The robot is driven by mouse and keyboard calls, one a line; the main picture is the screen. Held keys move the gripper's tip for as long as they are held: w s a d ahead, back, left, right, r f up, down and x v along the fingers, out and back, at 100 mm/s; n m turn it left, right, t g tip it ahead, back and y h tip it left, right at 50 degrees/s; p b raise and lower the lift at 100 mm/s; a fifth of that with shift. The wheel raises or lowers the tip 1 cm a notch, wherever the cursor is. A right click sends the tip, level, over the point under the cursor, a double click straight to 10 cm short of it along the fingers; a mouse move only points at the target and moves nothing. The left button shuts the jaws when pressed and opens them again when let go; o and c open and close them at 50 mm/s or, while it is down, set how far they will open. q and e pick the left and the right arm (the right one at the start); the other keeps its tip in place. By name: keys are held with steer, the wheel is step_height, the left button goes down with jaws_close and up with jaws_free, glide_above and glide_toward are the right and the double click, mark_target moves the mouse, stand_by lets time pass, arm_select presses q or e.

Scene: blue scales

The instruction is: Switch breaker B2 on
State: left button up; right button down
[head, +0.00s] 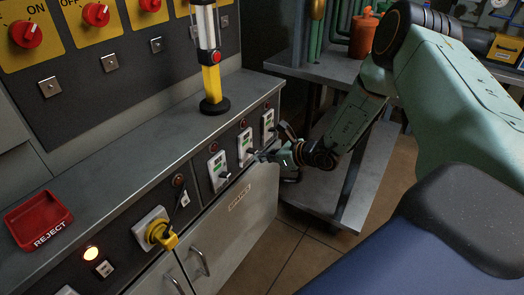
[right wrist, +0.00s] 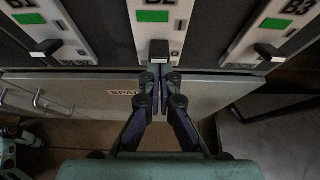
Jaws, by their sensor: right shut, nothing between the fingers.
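Breaker B2 (head: 245,147) is the middle of three white breakers on the dark cabinet front. In the right wrist view, B2 (right wrist: 175,38) has a green patch under its label and a black lever (right wrist: 158,49) below the patch. The levers of B1 and B3 sit similarly low. My right gripper (head: 258,157) is in front of the lower part of B2. In the right wrist view its closed, empty fingertips (right wrist: 157,73) are just below the B2 lever; I cannot tell whether they touch it.
Breaker B1 (head: 219,171) and breaker B3 (head: 268,124) stand close on either side. A red reject tray (head: 38,218) and a yellow-black post (head: 212,85) stand on the counter. A yellow rotary handle (head: 162,234) sticks out at lower left. A metal shelf (head: 335,198) is at right.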

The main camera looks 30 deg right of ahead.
arm_select(q)
steer(key=shift+b, duration=0.3)
steer(key=shift+r, duration=0.1)
steer(key=shift+r+p, duration=0.5)
steer(key=shift+p, duration=0.05)
arm_select(e)
steer(key=shift+r, duration=0.75)
steer(key=shift+w+r, duration=0.1)
steer(key=shift+r, duration=0.05)
